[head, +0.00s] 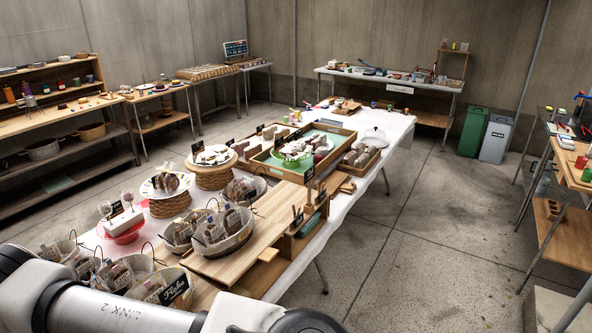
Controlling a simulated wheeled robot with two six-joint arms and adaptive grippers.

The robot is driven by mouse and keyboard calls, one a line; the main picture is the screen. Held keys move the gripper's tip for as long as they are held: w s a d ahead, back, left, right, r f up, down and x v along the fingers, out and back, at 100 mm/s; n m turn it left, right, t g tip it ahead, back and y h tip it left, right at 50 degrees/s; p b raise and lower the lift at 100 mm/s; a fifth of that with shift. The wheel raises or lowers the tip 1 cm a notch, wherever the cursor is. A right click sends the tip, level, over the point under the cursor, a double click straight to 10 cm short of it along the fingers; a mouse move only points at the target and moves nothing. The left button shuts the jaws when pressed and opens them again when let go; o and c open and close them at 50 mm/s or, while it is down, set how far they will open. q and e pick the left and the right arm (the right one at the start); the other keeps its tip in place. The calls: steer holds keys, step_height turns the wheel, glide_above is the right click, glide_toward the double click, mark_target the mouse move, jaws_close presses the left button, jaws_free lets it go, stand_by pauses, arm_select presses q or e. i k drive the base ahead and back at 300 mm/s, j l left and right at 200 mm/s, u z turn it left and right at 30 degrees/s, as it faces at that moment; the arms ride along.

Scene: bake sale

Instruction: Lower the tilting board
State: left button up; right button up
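A broad light-brown wooden board (265,238) lies on the white-covered long table in the middle of the head view. It looks like the tilting board, but I cannot tell for sure. Its surface appears gently sloped, and a lower wooden part with a small block (268,254) shows along its right side. A wire basket of bagged goods (225,238) stands at its left edge, partly covering it. Neither of my grippers is in view; only white and grey links of my arm show along the bottom left.
Round cake stands (215,178), a tray with a green lining (264,157) and a glass dome (373,138) crowd the white table (345,200). Baskets with a small black sign (174,290) stand near my arm. Open concrete floor (430,230) lies to the right, with bins (473,131) beyond.

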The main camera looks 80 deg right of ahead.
mark_target(227, 270)
steer(key=z, duration=2.05)
steer(key=k+l, duration=0.05)
